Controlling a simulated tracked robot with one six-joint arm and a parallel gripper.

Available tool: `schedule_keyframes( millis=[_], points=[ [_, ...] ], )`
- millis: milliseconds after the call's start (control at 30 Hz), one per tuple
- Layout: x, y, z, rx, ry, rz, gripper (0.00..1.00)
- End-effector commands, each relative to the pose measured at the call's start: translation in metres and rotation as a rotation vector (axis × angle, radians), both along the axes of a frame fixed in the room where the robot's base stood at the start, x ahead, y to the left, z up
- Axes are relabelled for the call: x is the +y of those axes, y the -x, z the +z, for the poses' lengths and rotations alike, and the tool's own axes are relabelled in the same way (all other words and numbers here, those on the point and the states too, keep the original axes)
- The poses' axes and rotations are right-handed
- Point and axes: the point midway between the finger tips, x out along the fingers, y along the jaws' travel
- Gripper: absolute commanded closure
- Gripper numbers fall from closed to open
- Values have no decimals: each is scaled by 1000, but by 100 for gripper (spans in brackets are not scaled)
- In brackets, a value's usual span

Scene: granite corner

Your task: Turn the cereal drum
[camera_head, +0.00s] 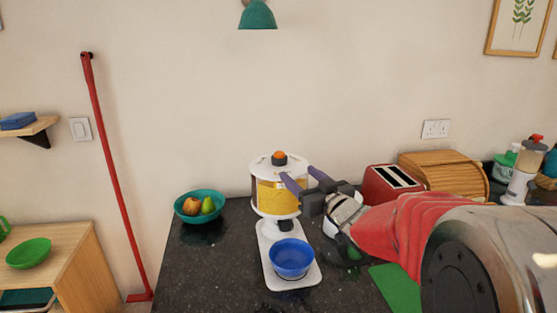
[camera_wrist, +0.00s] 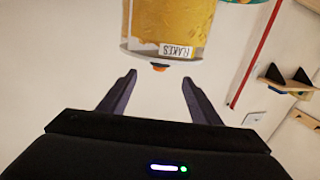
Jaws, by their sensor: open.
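The cereal drum (camera_head: 268,196) is a clear cylinder of yellow flakes with a white lid and an orange-topped knob (camera_head: 279,156). It stands upright on a white dispenser base (camera_head: 270,262). A blue bowl (camera_head: 291,257) sits on the base below the spout. My gripper (camera_head: 299,174) is open and empty at the drum's upper right, one finger overlapping the drum in the head view. In the wrist view, which is upside down, the drum (camera_wrist: 165,22) with its FLAKES label lies beyond the open fingers (camera_wrist: 158,80). The knob appears between the fingertips; contact is not visible.
A teal fruit bowl (camera_head: 205,221) stands left of the dispenser on the dark counter. A red toaster (camera_head: 377,188) and wooden bread box (camera_head: 450,174) stand behind my arm. A green mat (camera_head: 397,284) lies at right. The counter's front left is clear.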

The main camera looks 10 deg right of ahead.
Motion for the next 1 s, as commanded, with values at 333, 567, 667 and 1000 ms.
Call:
schedule_keyframes(
  millis=[333, 567, 667, 1000],
  points=[
    [13, -42, -1, 1, 0, 3, 42],
    [21, -72, -2, 2, 1, 3, 42],
    [24, -85, -1, 2, 1, 3, 42],
    [34, -121, -1, 1, 0, 1, 42]
  ],
)
